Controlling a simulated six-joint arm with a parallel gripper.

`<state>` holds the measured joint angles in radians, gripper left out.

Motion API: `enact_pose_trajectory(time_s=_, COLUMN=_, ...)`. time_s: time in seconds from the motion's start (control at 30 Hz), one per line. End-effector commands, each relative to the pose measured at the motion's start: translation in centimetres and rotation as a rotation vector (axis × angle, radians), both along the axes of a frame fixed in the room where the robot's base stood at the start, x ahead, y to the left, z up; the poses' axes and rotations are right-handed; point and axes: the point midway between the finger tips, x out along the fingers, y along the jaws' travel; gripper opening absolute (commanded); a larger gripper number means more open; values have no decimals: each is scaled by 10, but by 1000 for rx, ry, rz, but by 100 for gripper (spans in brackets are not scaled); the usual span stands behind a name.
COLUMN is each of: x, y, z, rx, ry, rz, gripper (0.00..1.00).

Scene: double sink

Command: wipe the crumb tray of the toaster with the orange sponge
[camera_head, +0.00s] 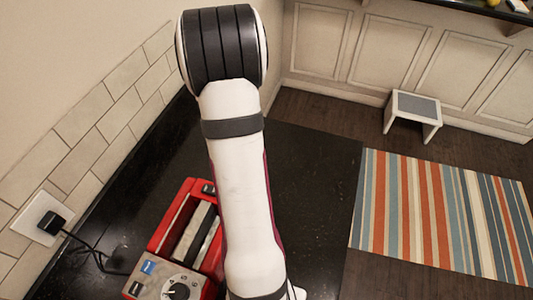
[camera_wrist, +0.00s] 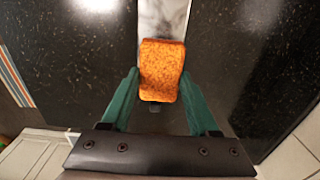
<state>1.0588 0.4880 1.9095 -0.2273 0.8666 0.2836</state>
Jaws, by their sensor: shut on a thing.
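The red toaster (camera_head: 171,221) stands on the black counter at the lower left of the head view, partly hidden behind my arm. Its long slot and grey control end with a dial show. In the wrist view my gripper (camera_wrist: 160,78) has its green fingers shut on the orange sponge (camera_wrist: 161,62), one on each side. A pale, shiny strip (camera_wrist: 165,17), which looks like the crumb tray, runs from the top edge to the sponge. The sponge covers its near end; I cannot tell whether they touch. My gripper is hidden in the head view.
The black counter (camera_head: 315,185) is clear to the right of my arm. A black cord runs from the toaster area to a wall plug (camera_head: 51,222) at left. A striped rug (camera_head: 440,215) and a small step stool (camera_head: 413,113) are on the floor.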

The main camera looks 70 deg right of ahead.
Motion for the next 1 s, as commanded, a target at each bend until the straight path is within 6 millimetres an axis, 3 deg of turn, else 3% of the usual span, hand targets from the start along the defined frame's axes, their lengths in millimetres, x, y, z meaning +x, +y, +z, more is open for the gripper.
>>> enact_pose_trajectory(time_s=0.27, x=0, y=0, z=-13, rx=1, ry=1, rz=0, gripper=16)
enact_pose_trajectory(time_s=0.97, x=-1, y=2, z=-82, rx=3, ry=2, rz=1, gripper=18)
enact_pose_trajectory(time_s=1.0, x=0, y=6, z=-78, rx=0, ry=0, rz=2, gripper=10)
